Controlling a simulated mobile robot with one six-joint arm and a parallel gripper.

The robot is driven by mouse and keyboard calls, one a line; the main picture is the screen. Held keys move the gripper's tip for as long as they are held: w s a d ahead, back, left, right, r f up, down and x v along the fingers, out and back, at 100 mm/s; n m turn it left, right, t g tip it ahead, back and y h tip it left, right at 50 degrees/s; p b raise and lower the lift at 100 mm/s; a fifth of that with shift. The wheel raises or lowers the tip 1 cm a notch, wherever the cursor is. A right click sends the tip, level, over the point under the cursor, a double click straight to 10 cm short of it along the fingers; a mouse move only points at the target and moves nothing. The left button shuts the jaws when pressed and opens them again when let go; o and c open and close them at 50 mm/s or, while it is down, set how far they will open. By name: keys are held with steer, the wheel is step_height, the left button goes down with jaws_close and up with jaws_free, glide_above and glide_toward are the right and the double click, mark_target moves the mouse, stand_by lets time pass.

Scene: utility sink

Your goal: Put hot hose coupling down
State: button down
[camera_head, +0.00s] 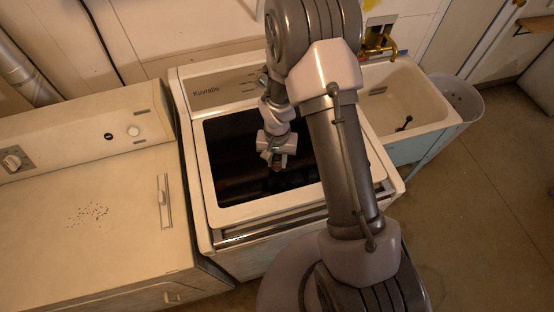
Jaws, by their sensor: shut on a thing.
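My gripper (277,160) hangs over the dark top of the middle machine, pointing down. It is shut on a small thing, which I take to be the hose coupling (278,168). Only a small dark reddish bit shows between the fingers, and its shape is too small to make out. I cannot tell whether it touches the dark surface below.
The middle machine (216,213) has a pale rim around its dark top. A second pale machine (60,215) stands left, its top mostly clear. A sink (428,100) with a brass tap (380,42) and a grey bin (463,98) stand right.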

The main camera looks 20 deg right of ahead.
steer(key=shift+f, duration=0.15)
steer(key=c, duration=1.1)
jaws_free()
step_height(320, 180, up, 13)
step_height(320, 180, up, 10)
steer(key=t, duration=0.2)
glide_above(277, 158)
steer(key=s, duration=0.2)
steer(key=s+a+r+t+y, duration=0.1)
steer(key=s+a+r+t, duration=0.1)
steer(key=s+r, duration=0.5)
steer(key=s+a+r+t+y, duration=0.1)
steer(key=s+a+r, duration=0.1)
steer(key=s+r, duration=0.4)
steer(key=s, duration=0.4)
steer(key=shift+r+t+p, duration=0.35)
steer(key=shift+t+p, duration=0.05)
